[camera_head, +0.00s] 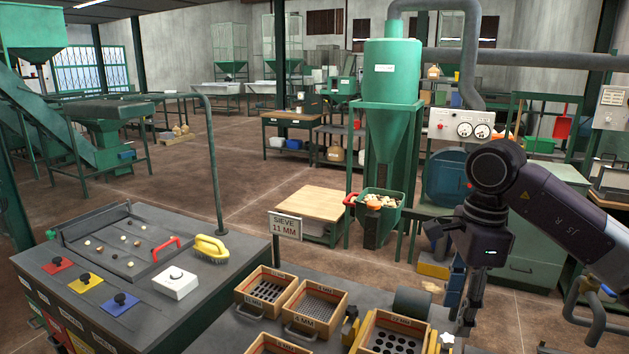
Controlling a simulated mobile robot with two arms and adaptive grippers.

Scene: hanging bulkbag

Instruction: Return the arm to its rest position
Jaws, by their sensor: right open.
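My right arm comes in from the right edge, bends at a dark elbow-like joint and points its gripper (463,318) downward. The gripper is open and I see nothing held in it. Its fingers hang over the right part of the front bench, close to a wooden sieve box with large round holes (394,338). I cannot tell the height of the fingertips above the bench. My left gripper is not in view.
Several wooden sieve trays (315,305) lie on the front bench. A sign reading SIEVE 11 MM (285,226) stands behind them. A grey console (205,290) with a yellow brush (211,248) is at left. A green hopper machine (390,110) stands behind.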

